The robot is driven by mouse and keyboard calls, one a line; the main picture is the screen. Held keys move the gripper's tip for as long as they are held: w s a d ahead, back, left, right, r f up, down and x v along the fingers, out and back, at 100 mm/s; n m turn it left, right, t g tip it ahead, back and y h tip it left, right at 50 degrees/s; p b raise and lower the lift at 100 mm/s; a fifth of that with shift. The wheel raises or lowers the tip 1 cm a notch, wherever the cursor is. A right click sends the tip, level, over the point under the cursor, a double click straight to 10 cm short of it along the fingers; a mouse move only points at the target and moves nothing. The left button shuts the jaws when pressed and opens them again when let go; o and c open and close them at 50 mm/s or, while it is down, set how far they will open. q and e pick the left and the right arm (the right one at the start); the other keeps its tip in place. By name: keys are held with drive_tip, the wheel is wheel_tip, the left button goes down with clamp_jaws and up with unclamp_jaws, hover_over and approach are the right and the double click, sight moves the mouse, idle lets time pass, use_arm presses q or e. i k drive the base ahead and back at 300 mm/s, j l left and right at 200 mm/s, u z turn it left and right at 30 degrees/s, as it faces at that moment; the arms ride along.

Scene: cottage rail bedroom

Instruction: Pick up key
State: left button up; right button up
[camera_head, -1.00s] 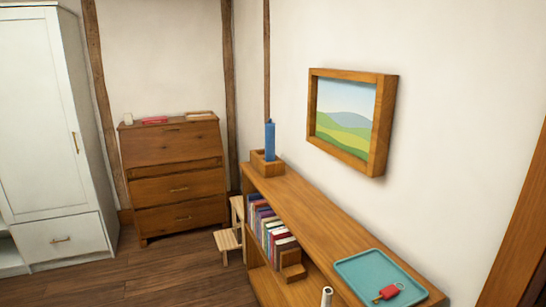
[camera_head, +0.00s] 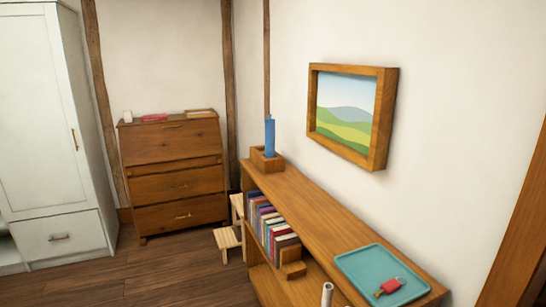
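A key with a red tag or fob (camera_head: 389,287) lies on a teal tray (camera_head: 358,262). The tray rests on the top of the low wooden bookshelf (camera_head: 315,221) at the lower right. The metal part of the key is small and hard to make out. Neither of my grippers shows in the head view.
A pale upright cylinder (camera_head: 327,294) stands at the bottom edge, left of the tray; I cannot tell what it is. A wooden box (camera_head: 266,163) with a blue object is at the shelf's far end. A framed picture (camera_head: 378,135) hangs above. The shelf top between is clear.

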sight(388, 288)
drive_tip(key=i+j, duration=0.2)
drive_tip(key=i, duration=0.3)
drive_tip(key=i+j+z, duration=0.1)
drive_tip(key=z, duration=0.25)
drive_tip(key=i+j+z, duration=0.15)
drive_tip(key=z, duration=0.2)
drive_tip(key=i+j+z, duration=0.35)
drive_tip(key=k+l, duration=0.05)
drive_tip(key=l, duration=0.05)
